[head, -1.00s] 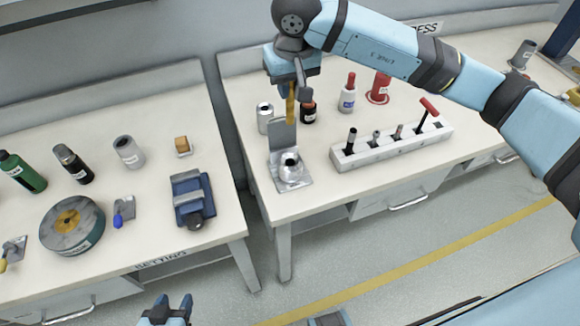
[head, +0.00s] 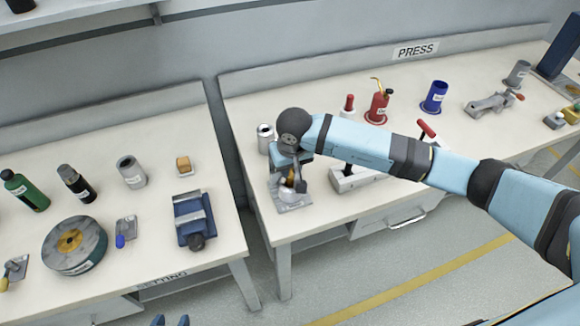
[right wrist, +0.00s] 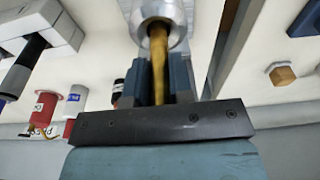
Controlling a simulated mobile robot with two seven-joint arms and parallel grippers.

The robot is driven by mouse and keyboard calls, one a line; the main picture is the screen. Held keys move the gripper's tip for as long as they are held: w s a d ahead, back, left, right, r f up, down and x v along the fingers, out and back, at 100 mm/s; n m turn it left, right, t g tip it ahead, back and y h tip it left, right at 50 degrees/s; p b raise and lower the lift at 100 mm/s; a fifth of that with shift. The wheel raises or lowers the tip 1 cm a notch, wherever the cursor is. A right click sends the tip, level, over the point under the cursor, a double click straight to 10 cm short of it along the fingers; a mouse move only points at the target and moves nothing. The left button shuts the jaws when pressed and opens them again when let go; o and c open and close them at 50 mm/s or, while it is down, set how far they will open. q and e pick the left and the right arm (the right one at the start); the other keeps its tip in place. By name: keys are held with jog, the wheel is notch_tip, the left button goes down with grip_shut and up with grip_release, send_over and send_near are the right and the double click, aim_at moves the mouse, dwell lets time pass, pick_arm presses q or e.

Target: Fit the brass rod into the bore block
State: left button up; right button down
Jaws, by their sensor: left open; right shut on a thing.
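The bore block (head: 297,206) is a silver metal fixture near the front left corner of the right bench. My right gripper (head: 291,176) is above it, shut on the brass rod (head: 288,181), mostly hidden by my arm. In the right wrist view the rod (right wrist: 158,60) runs from between the fingers (right wrist: 160,88) to the round bore mouth of the silver block (right wrist: 176,14). The rod's end overlaps the mouth; I cannot tell how deep it sits. My left gripper (head: 171,321) is open and empty at the bottom edge, with only its fingertips showing.
A grey can (head: 265,138) stands behind the block. The left bench holds a blue vise (head: 192,215) and a round disc (head: 73,247). A gap separates the benches.

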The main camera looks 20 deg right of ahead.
jog(key=shift+f, duration=0.25)
jog(key=shift+f, duration=0.1)
jog(key=shift+f+b, duration=0.15)
jog(key=shift+b, duration=0.15)
jog(key=c, duration=1)
grip_release()
